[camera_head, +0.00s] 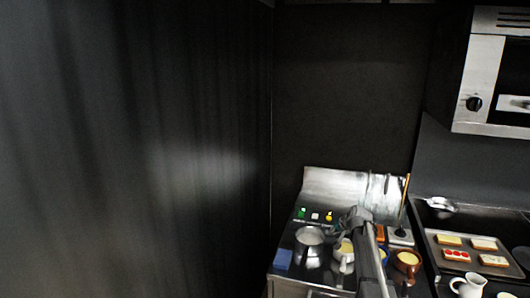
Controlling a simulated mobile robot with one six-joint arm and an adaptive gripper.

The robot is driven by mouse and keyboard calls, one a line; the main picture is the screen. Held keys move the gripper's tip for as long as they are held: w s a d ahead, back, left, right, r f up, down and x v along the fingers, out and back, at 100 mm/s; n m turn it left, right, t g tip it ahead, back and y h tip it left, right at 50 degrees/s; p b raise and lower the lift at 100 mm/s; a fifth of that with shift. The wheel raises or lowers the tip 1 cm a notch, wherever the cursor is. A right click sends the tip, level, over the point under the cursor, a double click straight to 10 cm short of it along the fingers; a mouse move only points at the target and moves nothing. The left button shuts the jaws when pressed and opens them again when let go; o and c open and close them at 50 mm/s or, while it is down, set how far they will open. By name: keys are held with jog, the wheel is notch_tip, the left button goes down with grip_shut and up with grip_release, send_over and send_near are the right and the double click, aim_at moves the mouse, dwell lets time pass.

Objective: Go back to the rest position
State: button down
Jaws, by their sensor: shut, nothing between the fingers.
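My gripper (343,224) shows at the end of my arm, which rises from the bottom edge right of centre. It is shut and empty. It is over the steel counter (335,181), close to a yellow-filled cup (344,247) and to the right of a metal pot (309,238). Whether it touches anything below is too small to tell. My arm hides part of the counter and of the cups behind it.
A brown mug (407,262) and a blue block (283,259) stand on the counter. To the right are a tray (437,268) of bread slices, a white jug (468,286) and a wall oven (487,80). A dark wall (130,150) fills the left; space above the counter is clear.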

jog(key=s+a+f+g, duration=0.1)
jog(key=s+a, duration=0.1)
jog(key=s, duration=0.3)
jog(key=s+a+f+n+g, duration=0.1)
jog(key=s+a, duration=0.2)
jog(key=s, duration=0.2)
jog(key=s+a+f+n+g, duration=0.1)
jog(key=s+a, duration=0.1)
jog(key=s, duration=0.4)
jog(key=shift+a+h, duration=0.2)
jog(key=shift+h, duration=0.1)
jog(key=s+a+n+g+h, duration=0.1)
jog(key=s+g, duration=0.1)
jog(key=s, duration=0.8)
jog(key=s+a+f+n+g+h, duration=0.1)
jog(key=s+a+g, duration=0.1)
jog(key=s, duration=0.8)
jog(key=shift+s+a+f+n+g, duration=0.25)
jog(key=shift+a+f+n+g, duration=0.05)
